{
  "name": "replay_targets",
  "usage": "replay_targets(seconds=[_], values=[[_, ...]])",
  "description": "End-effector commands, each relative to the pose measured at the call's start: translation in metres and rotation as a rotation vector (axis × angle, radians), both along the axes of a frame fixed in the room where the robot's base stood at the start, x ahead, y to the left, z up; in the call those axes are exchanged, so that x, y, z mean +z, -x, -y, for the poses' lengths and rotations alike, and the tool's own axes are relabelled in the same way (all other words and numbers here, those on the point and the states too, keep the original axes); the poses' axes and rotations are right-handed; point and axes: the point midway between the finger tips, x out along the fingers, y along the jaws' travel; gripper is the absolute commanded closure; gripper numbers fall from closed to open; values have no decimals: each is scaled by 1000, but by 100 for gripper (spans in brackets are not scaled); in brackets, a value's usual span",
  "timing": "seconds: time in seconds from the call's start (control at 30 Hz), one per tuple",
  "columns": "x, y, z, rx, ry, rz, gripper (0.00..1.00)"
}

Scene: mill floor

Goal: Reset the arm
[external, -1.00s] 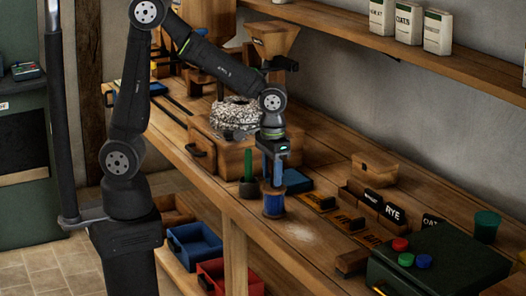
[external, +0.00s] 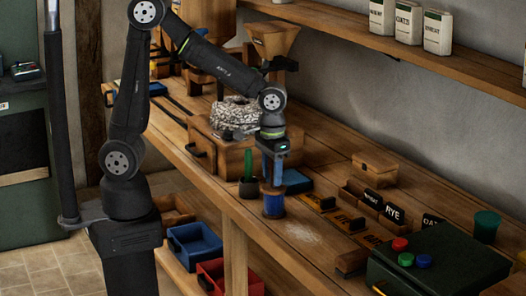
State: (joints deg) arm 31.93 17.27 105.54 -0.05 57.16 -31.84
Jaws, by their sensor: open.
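My gripper (external: 273,184) points straight down over the workbench (external: 310,215). The jaws are open; the small gap between fingers and piece is hard to make out. My arm reaches in from the left, bent at the elbow.
A green cylinder in a dark cup (external: 249,187) stands just left of my gripper. A millstone (external: 236,113) on a wooden housing is behind it. Labelled blocks (external: 393,214) and a dark green button box (external: 437,262) stand to the right. Pale flour (external: 303,233) lies on the bench.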

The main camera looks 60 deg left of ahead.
Motion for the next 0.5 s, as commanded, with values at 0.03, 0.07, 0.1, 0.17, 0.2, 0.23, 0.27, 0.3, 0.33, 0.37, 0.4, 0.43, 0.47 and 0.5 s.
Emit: replay_targets(seconds=[0.03, 0.07, 0.1, 0.17, 0.2, 0.23, 0.27, 0.3, 0.33, 0.37, 0.4, 0.43, 0.47, 0.5], values=[[13, -1, 1, 0, 3, 5, 57], [20, -1, 1, 0, 4, 6, 57], [28, -1, 1, 0, 4, 6, 57], [40, -1, 1, 0, 3, 5, 57], [48, -1, 1, 0, 3, 5, 57], [54, -1, 1, 0, 3, 5, 57], [60, -1, 0, 0, 3, 4, 57], [68, -1, 1, 0, 3, 5, 57], [74, -1, 0, 0, 3, 5, 57], [80, -1, 0, 0, 3, 5, 57], [88, -1, 1, 0, 3, 5, 57], [94, -1, 0, 0, 2, 4, 57], [100, -1, 0, 0, 3, 4, 57], [109, -1, 0, 0, 3, 5, 57]])
